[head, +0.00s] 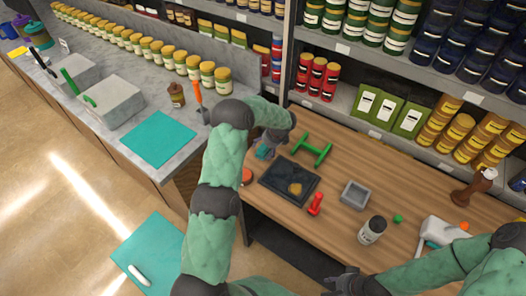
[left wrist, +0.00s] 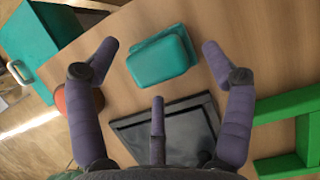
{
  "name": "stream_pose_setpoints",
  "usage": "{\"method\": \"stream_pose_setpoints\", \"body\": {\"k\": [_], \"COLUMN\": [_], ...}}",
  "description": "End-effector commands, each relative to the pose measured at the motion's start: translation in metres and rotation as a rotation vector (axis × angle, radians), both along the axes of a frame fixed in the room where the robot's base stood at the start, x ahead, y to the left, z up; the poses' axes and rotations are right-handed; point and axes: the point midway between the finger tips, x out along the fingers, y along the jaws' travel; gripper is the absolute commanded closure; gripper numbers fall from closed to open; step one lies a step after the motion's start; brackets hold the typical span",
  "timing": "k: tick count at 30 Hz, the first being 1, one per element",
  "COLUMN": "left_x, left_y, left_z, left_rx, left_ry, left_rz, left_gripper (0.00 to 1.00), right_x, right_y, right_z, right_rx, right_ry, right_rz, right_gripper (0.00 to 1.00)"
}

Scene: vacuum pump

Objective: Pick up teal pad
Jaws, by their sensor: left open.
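The teal pad (left wrist: 162,57), a small rounded block, lies on the wooden table in the left wrist view. In the head view the pad (head: 263,152) shows beside my left gripper, partly covered by it. My left gripper (left wrist: 160,50) is open, with its fingers spread to either side of the pad and not visibly touching it. It also shows in the head view (head: 272,146) at the table's left part. My right gripper (head: 343,281) is at the bottom of the head view, away from the pad; its fingers are too unclear to judge.
A black tray (head: 301,190) with a yellowish piece lies close to the pad. A green frame-like part (head: 312,149), a red part (head: 315,204), a grey square box (head: 354,194) and a jar (head: 371,230) stand nearby. Filled shelves (head: 375,55) rise behind the table.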

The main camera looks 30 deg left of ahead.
Motion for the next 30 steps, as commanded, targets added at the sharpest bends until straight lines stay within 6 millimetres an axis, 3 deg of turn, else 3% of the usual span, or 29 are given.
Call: {"method": "stream_pose_setpoints", "body": {"k": [5, 8, 12, 13, 24, 30], "left_x": [0.000, 0.000, 0.000, 0.000, -0.001, 0.000], "left_y": [0.000, 0.000, 0.000, 0.000, 0.000, 0.000], "left_z": [0.000, 0.000, 0.000, 0.000, -0.001, 0.009], "left_rx": [0.000, 0.000, 0.000, 0.000, -0.001, 0.001], "left_ry": [0.000, 0.000, 0.000, 0.000, 0.002, 0.001], "left_rz": [0.000, 0.000, 0.000, 0.000, 0.000, -0.001], "left_gripper": [0.19, 0.41, 0.81, 0.83, 0.84, 0.84], "right_x": [0.000, 0.000, 0.000, 0.000, 0.000, 0.000], "right_y": [0.000, 0.000, 0.000, 0.000, 0.000, 0.000], "right_z": [0.000, 0.000, 0.000, 0.000, 0.000, -0.001], "right_rx": [0.000, 0.000, 0.000, 0.000, 0.000, 0.000], "right_ry": [0.000, 0.000, 0.000, 0.000, 0.000, 0.000], "right_rz": [0.000, 0.000, 0.000, 0.000, 0.000, 0.000], "right_gripper": [0.60, 0.60, 0.60, 0.60, 0.60, 0.60]}}
